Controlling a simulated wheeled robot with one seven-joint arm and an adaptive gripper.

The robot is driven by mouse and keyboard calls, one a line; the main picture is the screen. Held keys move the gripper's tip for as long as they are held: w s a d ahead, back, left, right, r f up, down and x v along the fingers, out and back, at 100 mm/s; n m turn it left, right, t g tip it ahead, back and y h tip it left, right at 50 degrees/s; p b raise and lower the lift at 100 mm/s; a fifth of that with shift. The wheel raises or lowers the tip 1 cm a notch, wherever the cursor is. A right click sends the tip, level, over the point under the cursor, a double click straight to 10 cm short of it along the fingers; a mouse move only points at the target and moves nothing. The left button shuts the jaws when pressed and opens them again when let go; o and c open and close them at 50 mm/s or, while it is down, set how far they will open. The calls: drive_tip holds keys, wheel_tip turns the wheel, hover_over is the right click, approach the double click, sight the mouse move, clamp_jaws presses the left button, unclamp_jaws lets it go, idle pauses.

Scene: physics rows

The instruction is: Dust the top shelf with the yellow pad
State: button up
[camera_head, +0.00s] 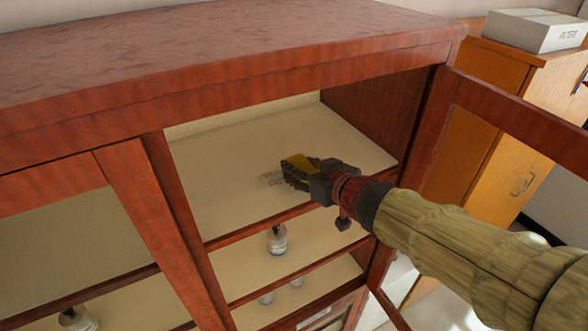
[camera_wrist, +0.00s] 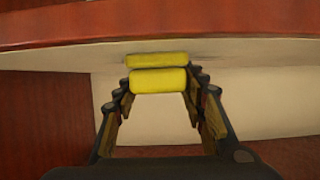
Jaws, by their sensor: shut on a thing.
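The yellow pad (camera_wrist: 159,80) is between the fingertips of my gripper (camera_wrist: 160,88), which is shut on it. In the head view the pad (camera_head: 300,163) is partly hidden by my gripper (camera_head: 296,172). My gripper reaches in through the open right side of the cabinet, over the cream top shelf (camera_head: 235,180). A grey dusty smudge (camera_head: 271,179) lies on this shelf just left of my fingertips. Whether the pad touches the shelf is hard to tell.
The open door frame (camera_head: 520,118) stands to the right of the opening. A post (camera_head: 170,230) bounds it on the left. Small jars (camera_head: 277,240) stand on lower shelves. A white box (camera_head: 535,30) sits on an orange cabinet (camera_head: 508,85). The top shelf is otherwise bare.

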drive_tip(key=shift+w+d, duration=0.7)
drive_tip(key=shift+d, duration=0.5)
drive_tip(key=shift+w+d, duration=0.75)
drive_tip(key=shift+d, duration=0.4)
drive_tip(key=shift+w+d, duration=0.7)
drive_tip(key=shift+d, duration=0.5)
